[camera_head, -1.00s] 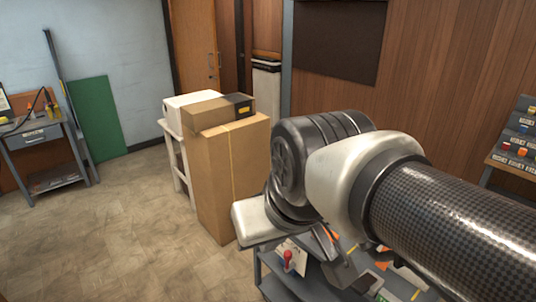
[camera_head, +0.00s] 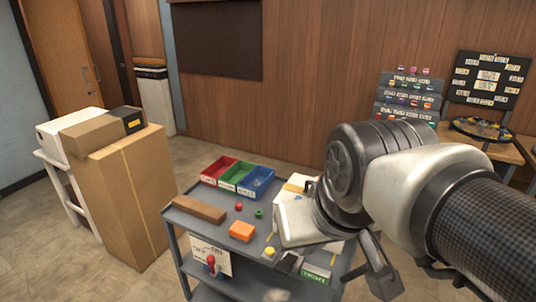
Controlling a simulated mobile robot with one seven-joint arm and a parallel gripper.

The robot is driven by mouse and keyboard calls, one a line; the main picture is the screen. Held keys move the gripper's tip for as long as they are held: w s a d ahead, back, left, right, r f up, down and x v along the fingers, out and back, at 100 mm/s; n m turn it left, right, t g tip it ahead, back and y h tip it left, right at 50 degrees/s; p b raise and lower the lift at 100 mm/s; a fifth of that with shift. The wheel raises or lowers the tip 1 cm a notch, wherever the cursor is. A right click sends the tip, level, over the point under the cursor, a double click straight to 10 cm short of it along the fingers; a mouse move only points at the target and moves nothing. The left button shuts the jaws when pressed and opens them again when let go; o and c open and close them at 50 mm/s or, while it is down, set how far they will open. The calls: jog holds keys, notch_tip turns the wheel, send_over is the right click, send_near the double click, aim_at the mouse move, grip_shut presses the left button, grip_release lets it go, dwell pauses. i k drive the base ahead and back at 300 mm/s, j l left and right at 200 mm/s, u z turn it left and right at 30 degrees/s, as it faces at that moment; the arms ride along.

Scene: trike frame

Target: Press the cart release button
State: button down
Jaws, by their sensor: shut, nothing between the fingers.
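A grey cart (camera_head: 176,218) stands in front of me. A small yellow button-like piece (camera_head: 269,252) sits at the near edge of its top. A white panel with a red-knobbed lever (camera_head: 211,262) is on the cart's front side. I cannot tell from the lettering which control is the cart release button. My gripper (camera_head: 383,282) is at the lower right, beside the cart's right end and apart from both controls. It is shut and empty. My arm hides the right part of the cart top.
On the cart lie red, green and blue bins (camera_head: 237,178), a brown block (camera_head: 199,209) and an orange block (camera_head: 242,231). Tall cardboard boxes (camera_head: 130,195) stand to the left. A bench with a labelled rack (camera_head: 410,95) is behind on the right. Floor at the front left is clear.

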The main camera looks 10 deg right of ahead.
aim_at(269, 250)
jog(key=i+l+z, duration=0.1)
jog(key=l+z, duration=0.2)
jog(key=l, duration=1.2)
jog(key=i+j+u, duration=0.1)
jog(key=u, duration=1)
jog(key=i+j+z, duration=0.15)
jog(key=z, duration=1.1)
jog(key=u, duration=1.2)
